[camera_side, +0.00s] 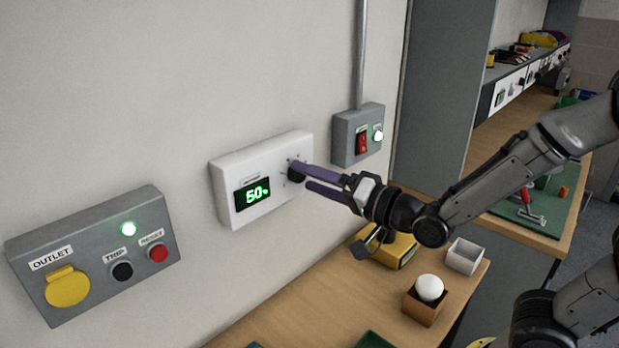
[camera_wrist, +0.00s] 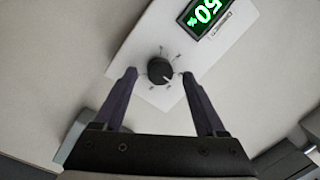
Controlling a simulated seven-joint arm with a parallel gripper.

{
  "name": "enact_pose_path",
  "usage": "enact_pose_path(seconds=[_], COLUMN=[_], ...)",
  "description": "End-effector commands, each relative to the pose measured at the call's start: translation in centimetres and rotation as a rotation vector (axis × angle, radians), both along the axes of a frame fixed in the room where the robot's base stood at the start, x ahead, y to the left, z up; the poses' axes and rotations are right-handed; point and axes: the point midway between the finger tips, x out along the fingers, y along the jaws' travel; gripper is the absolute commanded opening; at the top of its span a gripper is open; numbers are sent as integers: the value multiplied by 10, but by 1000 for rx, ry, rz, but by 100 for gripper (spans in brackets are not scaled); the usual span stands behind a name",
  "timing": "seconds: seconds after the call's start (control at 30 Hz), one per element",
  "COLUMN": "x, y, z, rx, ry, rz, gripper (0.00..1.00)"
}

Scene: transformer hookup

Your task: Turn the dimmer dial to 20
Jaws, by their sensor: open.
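The white dimmer box (camera_side: 225,197) is fixed to the wall. Its green display (camera_side: 253,193) reads 50%, and it also shows upside down in the wrist view (camera_wrist: 206,14). The black dimmer dial (camera_wrist: 160,70) has a white pointer mark and tick labels around it. In the side view the dial (camera_side: 297,172) is partly covered by a finger. My gripper (camera_wrist: 158,73) is open, with its purple fingers on either side of the dial and a gap showing on both sides. In the side view my gripper (camera_side: 298,173) reaches the dial from the right.
A grey switch box (camera_side: 345,150) with a red rocker and green light is to the right of the dimmer. A grey outlet box (camera_side: 90,290) with a yellow cover is to the left. Below, the wooden table (camera_side: 300,310) holds a bulb (camera_side: 429,288) and a white tray (camera_side: 464,257).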

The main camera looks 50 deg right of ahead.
Motion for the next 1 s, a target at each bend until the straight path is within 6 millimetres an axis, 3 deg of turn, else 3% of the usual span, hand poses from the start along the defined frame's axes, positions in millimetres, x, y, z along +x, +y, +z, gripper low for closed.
enact_pose_path(seconds=[0.43, 0.83, 1.0], x=[9, 9, 8], y=[1, 1, 1], z=[0, 0, 0], rx=[0, 0, -2], ry=[-1, 0, 0], rz=[-1, 0, 0], gripper=[71, 0, 0])
